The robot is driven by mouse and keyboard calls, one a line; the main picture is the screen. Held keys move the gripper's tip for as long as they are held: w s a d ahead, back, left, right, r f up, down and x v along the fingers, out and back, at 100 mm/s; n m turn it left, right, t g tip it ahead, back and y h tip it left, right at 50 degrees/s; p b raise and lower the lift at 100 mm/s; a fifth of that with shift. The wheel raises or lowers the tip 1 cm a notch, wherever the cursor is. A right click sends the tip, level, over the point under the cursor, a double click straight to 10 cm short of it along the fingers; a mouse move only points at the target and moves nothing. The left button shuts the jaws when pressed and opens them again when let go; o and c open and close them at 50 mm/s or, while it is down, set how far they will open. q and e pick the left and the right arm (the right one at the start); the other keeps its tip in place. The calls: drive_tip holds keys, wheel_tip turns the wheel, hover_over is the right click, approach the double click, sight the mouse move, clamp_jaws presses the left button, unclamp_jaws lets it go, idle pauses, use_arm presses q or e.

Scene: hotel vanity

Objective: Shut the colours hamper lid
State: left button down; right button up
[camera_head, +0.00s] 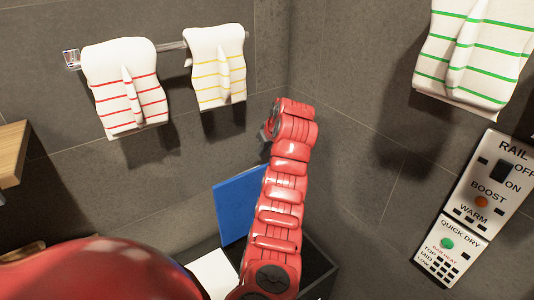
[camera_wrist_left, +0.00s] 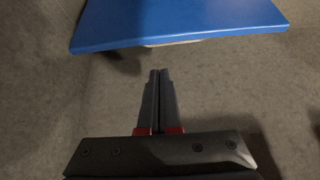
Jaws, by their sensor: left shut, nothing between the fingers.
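A blue lid (camera_head: 238,205) stands raised, tilted up, over a dark hamper box (camera_head: 318,268) in the lower middle of the head view. No label shows on it. My red left arm crosses in front of the box and hides part of the lid. My left gripper (camera_head: 265,135) is above the blue lid, near the wall corner. In the wrist view my left gripper (camera_wrist_left: 159,75) is shut and empty, its fingertips apart from the edge of the blue lid (camera_wrist_left: 180,22). My right gripper is not in view.
A white panel (camera_head: 213,274) lies left of my arm. Striped towels hang on the wall: red (camera_head: 125,85), yellow (camera_head: 216,65) and green (camera_head: 475,50). A rail control panel (camera_head: 468,210) is on the right wall. A wooden edge (camera_head: 12,153) is at far left.

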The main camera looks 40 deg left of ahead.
use_arm(q)
drive_tip(key=shift+s+a+f, duration=0.15)
drive_tip(key=shift+a, duration=0.1)
drive_tip(key=p+x, duration=0.1)
drive_tip(key=x, duration=0.3)
drive_tip(key=p+x, duration=0.1)
drive_tip(key=x, duration=0.3)
drive_tip(key=shift+s+a+f, duration=0.1)
drive_tip(key=shift+s+f, duration=0.05)
drive_tip(key=shift+s, duration=0.05)
drive_tip(key=shift+w+a+f, duration=0.1)
drive_tip(key=shift+f, duration=0.2)
